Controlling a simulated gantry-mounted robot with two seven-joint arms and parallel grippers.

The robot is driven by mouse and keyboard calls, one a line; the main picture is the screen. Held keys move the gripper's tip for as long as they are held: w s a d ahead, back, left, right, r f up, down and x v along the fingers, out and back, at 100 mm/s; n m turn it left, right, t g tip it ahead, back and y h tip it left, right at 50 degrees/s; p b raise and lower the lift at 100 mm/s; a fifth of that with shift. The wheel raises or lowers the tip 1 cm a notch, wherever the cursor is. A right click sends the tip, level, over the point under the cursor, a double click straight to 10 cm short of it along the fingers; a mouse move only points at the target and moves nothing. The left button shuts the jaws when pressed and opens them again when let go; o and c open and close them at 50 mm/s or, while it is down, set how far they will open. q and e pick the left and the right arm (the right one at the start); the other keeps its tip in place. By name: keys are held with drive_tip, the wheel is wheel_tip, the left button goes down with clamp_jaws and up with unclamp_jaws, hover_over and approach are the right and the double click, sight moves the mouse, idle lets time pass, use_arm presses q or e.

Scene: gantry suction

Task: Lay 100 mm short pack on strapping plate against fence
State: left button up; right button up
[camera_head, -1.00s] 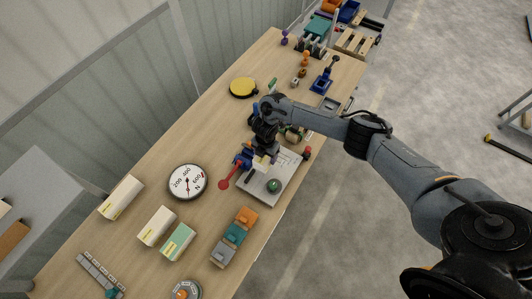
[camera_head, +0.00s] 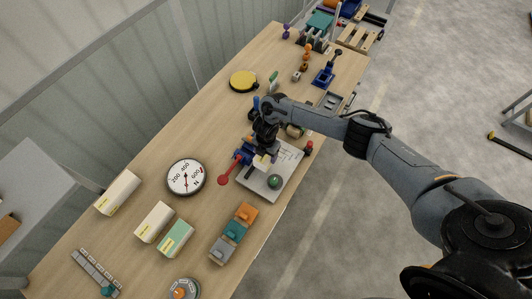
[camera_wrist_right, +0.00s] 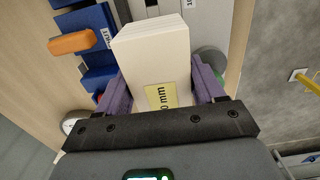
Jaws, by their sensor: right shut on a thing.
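My right gripper (camera_head: 266,152) is over the pale strapping plate (camera_head: 287,162) on the bench. It is shut on a cream pack (camera_wrist_right: 150,60) with a yellow label, of which "0 mm" can be read. In the right wrist view the purple fingers of the gripper (camera_wrist_right: 162,88) sit on both sides of the pack. In the head view only a small part of the pack (camera_head: 262,161) shows. I cannot tell whether it touches the plate or a fence. A blue part with a red-knobbed lever (camera_head: 224,180) stands at the plate's left side. My left gripper is not in view.
A green knob (camera_head: 275,181) is on the plate's near part. Coloured blocks (camera_head: 233,234) stand just in front of it. A round dial (camera_head: 186,176) and cream packs (camera_head: 118,192) lie to the left. A yellow disc (camera_head: 243,81) lies farther back. Bare bench separates them.

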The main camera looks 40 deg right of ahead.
drive_tip(key=shift+f+b, duration=0.55)
drive_tip(key=shift+f, duration=0.45)
idle(1.2)
drive_tip(key=shift+f, duration=0.2)
drive_tip(key=shift+f+b, duration=1.15)
drive_tip(key=shift+f, duration=0.2)
drive_tip(key=o, duration=1.3)
drive_tip(key=shift+r, duration=0.15)
